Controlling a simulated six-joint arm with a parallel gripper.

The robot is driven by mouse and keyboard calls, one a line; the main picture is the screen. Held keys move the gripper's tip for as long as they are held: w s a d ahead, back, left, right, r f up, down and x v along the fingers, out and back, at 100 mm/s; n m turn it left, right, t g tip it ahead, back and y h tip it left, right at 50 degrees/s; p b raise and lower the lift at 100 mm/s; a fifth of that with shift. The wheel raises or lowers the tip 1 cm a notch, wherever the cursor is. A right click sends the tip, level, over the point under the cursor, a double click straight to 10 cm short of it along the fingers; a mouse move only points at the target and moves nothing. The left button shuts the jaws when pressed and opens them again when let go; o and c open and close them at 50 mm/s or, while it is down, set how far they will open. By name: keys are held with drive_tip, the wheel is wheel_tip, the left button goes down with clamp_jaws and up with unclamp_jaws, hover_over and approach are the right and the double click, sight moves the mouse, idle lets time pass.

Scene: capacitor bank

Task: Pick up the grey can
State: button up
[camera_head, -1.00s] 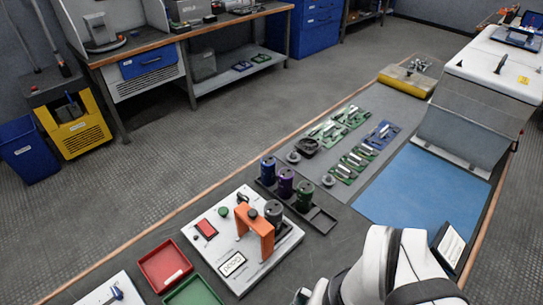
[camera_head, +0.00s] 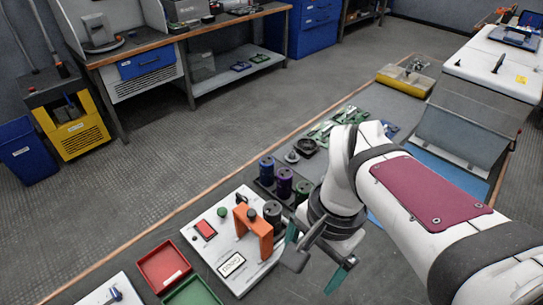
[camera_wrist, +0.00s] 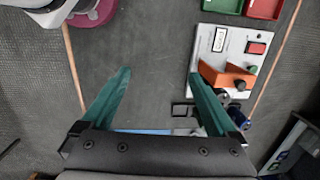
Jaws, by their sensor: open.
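The grey can (camera_head: 272,211) stands upright at the right side of the white test board (camera_head: 212,240), close behind the orange bracket (camera_head: 254,228). My gripper (camera_head: 316,252) is open and empty, to the right of the can and apart from it. In that view the white board (camera_wrist: 206,66) and the orange bracket (camera_wrist: 226,78) lie right of the fingers.
A red tray (camera_head: 164,266) and a green tray (camera_head: 193,292) lie at the front left. Boards lie farther back.

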drive_tip(key=w+a+f+m, duration=0.1)
drive_tip(key=w+a+m, duration=0.15)
drive_tip(key=w, duration=0.45)
drive_tip(key=w+a+m, duration=0.1)
drive_tip(key=w+m, duration=0.2)
drive_tip(key=w, duration=0.4)
drive_tip(key=m+h, duration=0.1)
drive_tip(key=m, duration=0.2)
hover_over(272, 220)
drive_tip(key=w, duration=0.2)
wheel_tip(272, 220, down, 3)
drive_tip(key=f, duration=1.6)
drive_tip(key=shift+w+d, duration=0.1)
drive_tip(key=shift+w, duration=0.1)
clamp_jaws()
